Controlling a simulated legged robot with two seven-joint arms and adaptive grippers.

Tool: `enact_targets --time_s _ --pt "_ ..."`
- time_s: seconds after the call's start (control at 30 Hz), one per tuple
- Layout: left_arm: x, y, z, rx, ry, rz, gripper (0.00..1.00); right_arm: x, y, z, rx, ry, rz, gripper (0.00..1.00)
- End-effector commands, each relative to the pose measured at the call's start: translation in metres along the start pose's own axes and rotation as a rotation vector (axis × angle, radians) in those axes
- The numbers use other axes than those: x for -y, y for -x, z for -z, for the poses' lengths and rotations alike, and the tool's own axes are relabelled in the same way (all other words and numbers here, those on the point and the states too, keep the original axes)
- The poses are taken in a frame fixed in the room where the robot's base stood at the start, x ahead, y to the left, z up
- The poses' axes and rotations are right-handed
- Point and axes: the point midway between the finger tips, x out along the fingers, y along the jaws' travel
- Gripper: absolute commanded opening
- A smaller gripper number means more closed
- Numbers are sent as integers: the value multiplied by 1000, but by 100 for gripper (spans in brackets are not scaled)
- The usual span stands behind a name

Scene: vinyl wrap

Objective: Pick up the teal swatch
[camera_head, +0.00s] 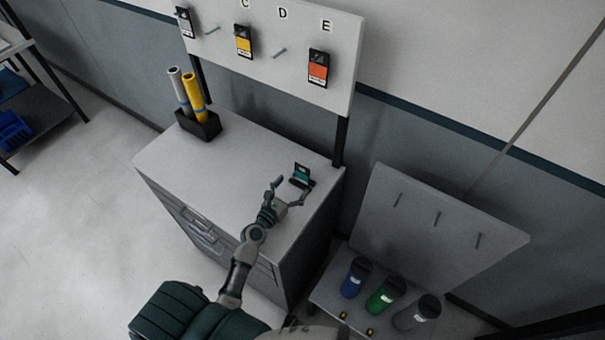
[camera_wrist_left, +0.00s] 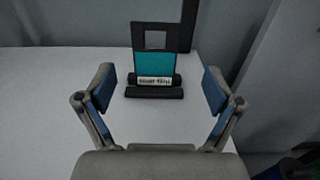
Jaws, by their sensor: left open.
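The teal swatch (camera_head: 301,174) stands on the cabinet top near its right back corner. In the left wrist view the swatch (camera_wrist_left: 154,64) has a black frame with a square hole at the top and a white label at the bottom. It rests in a low black holder (camera_wrist_left: 154,91). My left gripper (camera_head: 289,192) is open just in front of it. In the left wrist view the two blue-padded fingers (camera_wrist_left: 157,92) are spread wide on either side, apart from the swatch. My right gripper is not in view.
The cabinet top (camera_head: 220,160) is mostly clear. A black box (camera_head: 199,125) with white and yellow rolls stands at its back left. A pegboard (camera_head: 285,45) above holds grey, yellow and orange swatches. A lower stand at right holds blue (camera_head: 356,278), green (camera_head: 385,295) and grey (camera_head: 417,314) items.

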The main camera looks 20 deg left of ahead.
Motion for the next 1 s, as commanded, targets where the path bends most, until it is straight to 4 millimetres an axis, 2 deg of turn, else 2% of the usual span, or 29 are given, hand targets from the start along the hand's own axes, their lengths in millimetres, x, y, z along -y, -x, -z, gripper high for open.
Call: enact_targets --time_s 0.1,0.27,0.43,0.53,0.83,1.0 --pt "-1 -14 0 0 0 1 92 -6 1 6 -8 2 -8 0" --pt "-2 -26 3 0 -1 1 92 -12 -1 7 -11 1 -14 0" --pt "-7 -52 11 -1 -1 1 92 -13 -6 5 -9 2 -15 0" --pt "-6 -65 10 -1 0 0 92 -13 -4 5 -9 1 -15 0" --pt "-6 -70 9 -1 0 0 92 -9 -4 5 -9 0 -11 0" --pt "-6 -70 10 -1 0 0 49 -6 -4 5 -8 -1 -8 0"
